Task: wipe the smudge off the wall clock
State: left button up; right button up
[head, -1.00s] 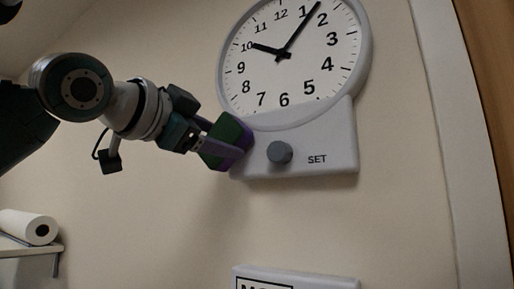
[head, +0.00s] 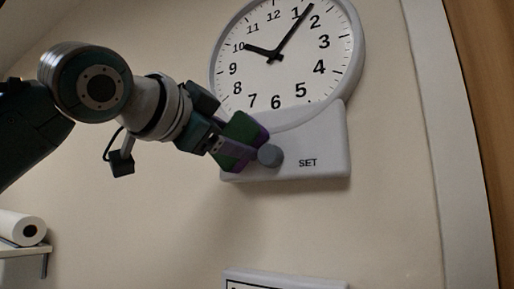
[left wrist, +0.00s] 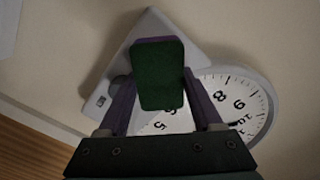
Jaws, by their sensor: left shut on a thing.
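The white wall clock (head: 285,75) hangs on the wall with a grey rim and hands near ten past ten. Below its dial is a pale panel (head: 322,140) marked SET, with a grey knob (head: 270,155). My left gripper (head: 226,145) is shut on a green and purple sponge (head: 242,128), in front of the panel's left part, beside the knob. I cannot tell whether the sponge touches the panel. In the left wrist view the sponge (left wrist: 160,72) sits between the fingers and covers part of the clock (left wrist: 235,100). No smudge is discernible. My right gripper is not in view.
A white sign or box (head: 285,280) is on the wall below the clock, cut by the frame. A paper roll (head: 22,229) lies on a shelf (head: 25,252) at the lower left. A pale frame and wood (head: 475,110) edge the right side. The wall between is bare.

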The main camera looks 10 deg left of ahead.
pick_arm(q)
jog(key=shift+w+p, duration=0.15)
jog(key=shift+p, duration=0.15)
jog(key=shift+w+a+p, duration=0.15)
jog(key=shift+w+a, duration=0.05)
jog(key=shift+a, duration=0.45)
jog(key=shift+w+a+p, duration=0.1)
jog(key=shift+w+a, duration=0.15)
jog(key=shift+a, duration=0.4)
jog(key=shift+w+a+p, duration=0.15)
jog(key=shift+w+a, duration=0.05)
jog(key=shift+a, duration=0.45)
